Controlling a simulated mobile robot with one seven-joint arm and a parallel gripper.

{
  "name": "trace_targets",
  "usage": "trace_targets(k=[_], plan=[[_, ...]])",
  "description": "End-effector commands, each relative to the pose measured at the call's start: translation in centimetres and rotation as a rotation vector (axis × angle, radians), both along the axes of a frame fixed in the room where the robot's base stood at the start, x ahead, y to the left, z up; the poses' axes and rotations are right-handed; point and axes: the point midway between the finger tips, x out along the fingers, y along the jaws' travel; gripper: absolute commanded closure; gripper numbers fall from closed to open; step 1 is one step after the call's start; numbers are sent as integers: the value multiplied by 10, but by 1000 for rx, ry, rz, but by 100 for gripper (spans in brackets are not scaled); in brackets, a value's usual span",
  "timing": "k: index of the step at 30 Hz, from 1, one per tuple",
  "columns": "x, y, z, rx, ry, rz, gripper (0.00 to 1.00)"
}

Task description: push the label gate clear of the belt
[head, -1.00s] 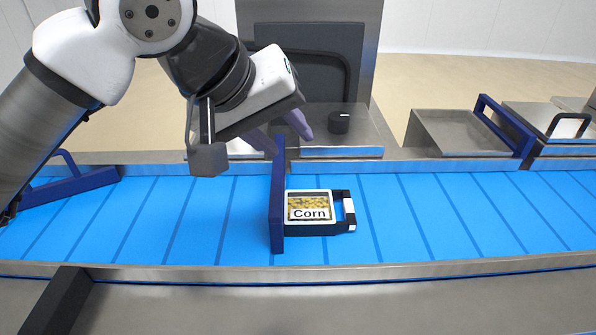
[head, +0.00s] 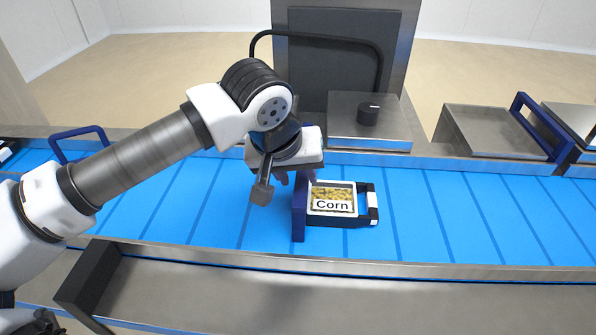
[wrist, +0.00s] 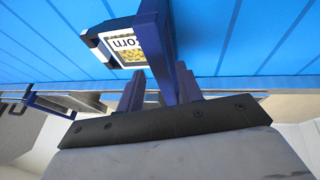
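The label gate (head: 299,212), a dark blue bar, stands across the blue belt (head: 420,215). A black tray labelled "Corn" (head: 332,198) lies against or very near the gate's right side. My gripper (head: 293,178) is over the gate's far part, and the arm hides that end of it. In the wrist view the gate (wrist: 152,40) passes between the two purple fingers of my gripper (wrist: 160,92). The fingers are apart, one on each side of the bar. I cannot tell whether either finger touches it.
A metal belt rail (head: 450,268) runs along the near side. Behind the belt stand a metal housing with a black knob (head: 368,113) and a tall panel. Another blue frame (head: 535,125) is at the far right, and a blue handle (head: 80,135) at the left.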

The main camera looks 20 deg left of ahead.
Motion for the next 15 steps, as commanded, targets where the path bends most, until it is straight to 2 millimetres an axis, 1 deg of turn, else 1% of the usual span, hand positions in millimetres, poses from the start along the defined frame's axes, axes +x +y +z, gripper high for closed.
trace_targets(k=[5,13,14,15], plan=[[5,-2,-10,-1,0,0,64],[5,-2,-12,-1,-1,0,64],[5,-2,-12,-1,-1,0,67],[5,-2,-12,-1,-1,0,72]])
